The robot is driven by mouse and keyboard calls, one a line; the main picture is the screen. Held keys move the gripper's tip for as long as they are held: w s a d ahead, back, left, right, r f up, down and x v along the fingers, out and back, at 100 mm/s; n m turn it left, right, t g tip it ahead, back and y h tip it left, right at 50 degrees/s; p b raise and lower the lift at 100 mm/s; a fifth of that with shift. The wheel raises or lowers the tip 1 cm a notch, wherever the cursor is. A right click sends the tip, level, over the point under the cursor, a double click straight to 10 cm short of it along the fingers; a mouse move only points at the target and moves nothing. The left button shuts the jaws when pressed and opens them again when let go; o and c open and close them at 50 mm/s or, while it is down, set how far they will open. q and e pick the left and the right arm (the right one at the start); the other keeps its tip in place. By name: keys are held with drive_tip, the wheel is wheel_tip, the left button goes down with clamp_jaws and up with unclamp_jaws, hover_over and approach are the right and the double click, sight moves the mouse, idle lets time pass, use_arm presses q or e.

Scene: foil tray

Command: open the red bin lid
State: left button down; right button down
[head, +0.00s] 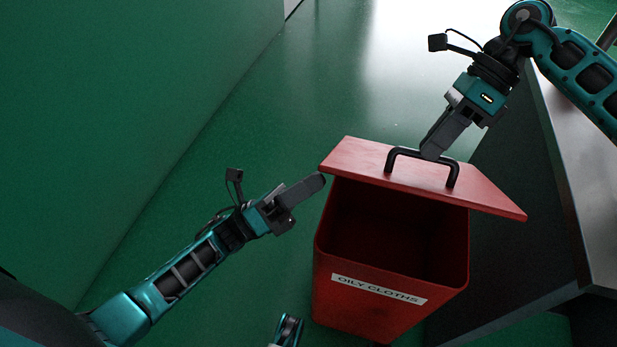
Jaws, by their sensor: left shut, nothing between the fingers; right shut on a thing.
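The red bin (345,290) stands on the green floor, with a white label reading "OILY CLOTHS" on its front. Its red lid (355,160) is raised off the front of the opening, so the dark inside shows. A black handle (392,158) arches over the lid. My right gripper (432,152) is shut on the handle from above, near the handle's middle. My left gripper (318,182) is shut and empty, its fingertips just left of the bin's upper left corner and lid edge; I cannot tell whether they touch.
A dark grey bench or cabinet (520,190) stands close on the right of the bin. A green wall (130,90) runs along the left. The green floor (370,60) behind the bin is clear.

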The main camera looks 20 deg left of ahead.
use_arm(q)
drive_tip(key=shift+w+r, duration=0.3)
use_arm(e)
drive_tip(key=shift+w+d+f, duration=0.15)
drive_tip(key=shift+w+f, duration=0.15)
drive_tip(key=shift+f, duration=0.05)
use_arm(q)
drive_tip(key=shift+r, duration=0.1)
drive_tip(key=shift+w+a+r, duration=0.1)
drive_tip(key=shift+w+r, duration=0.4)
drive_tip(key=shift+r, duration=0.3)
use_arm(e)
drive_tip(key=shift+f, duration=0.1)
drive_tip(key=c, duration=1.6)
unclamp_jaws()
use_arm(q)
drive_tip(key=shift+w, duration=0.15)
use_arm(e)
drive_tip(key=shift+o, duration=1)
drive_tip(key=shift+w+f, duration=0.1)
use_arm(q)
drive_tip(key=shift+f, duration=0.1)
use_arm(e)
drive_tip(key=shift+o, duration=1.4)
use_arm(q)
drive_tip(key=shift+f, duration=0.1)
use_arm(e)
drive_tip(key=shift+r, duration=0.25)
